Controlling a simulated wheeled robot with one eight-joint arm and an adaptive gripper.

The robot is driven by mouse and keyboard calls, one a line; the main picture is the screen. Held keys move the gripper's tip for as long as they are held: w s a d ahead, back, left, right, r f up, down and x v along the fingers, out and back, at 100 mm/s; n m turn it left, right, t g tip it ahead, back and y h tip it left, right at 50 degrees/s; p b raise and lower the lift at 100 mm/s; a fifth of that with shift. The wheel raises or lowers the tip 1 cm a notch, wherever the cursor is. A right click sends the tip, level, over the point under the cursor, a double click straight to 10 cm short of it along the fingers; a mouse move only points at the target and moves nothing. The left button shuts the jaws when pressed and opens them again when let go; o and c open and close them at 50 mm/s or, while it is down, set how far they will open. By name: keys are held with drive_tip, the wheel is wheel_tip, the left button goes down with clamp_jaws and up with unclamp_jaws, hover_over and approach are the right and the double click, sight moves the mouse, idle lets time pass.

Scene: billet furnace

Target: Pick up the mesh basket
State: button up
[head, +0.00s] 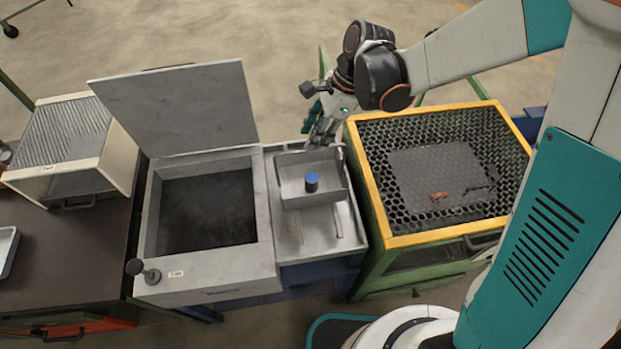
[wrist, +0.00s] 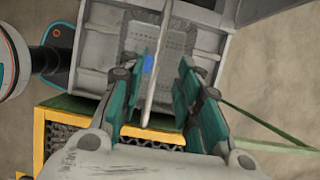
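The mesh basket (head: 290,196) is a small grey open box on the grey stand between the lidded box and the yellow-framed bin. Its perforated floor (wrist: 178,42) shows in the wrist view. A small blue knob (head: 311,180) shows at the basket; it is blue in the wrist view too (wrist: 148,64). My gripper (head: 322,132) is over the basket's back side, pointing down. In the wrist view its teal fingers (wrist: 164,84) are apart, one on each side of a thin grey upright bar (wrist: 157,84). Neither finger clearly touches the bar.
A grey box with a raised lid (head: 180,108) and dark interior is left of the basket. A dark table (head: 75,255) with a ribbed cream rack (head: 62,130) is at far left.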

drive_tip(key=shift+d+b+x, duration=0.25)
drive_tip(key=shift+x, duration=1.15)
drive_tip(key=shift+d+b+x, duration=0.2)
drive_tip(key=shift+x, duration=1.25)
drive_tip(key=shift+f, duration=0.15)
drive_tip(key=shift+f+b, duration=0.25)
drive_tip(key=shift+b, duration=0.15)
drive_tip(key=shift+c, duration=0.2)
clamp_jaws()
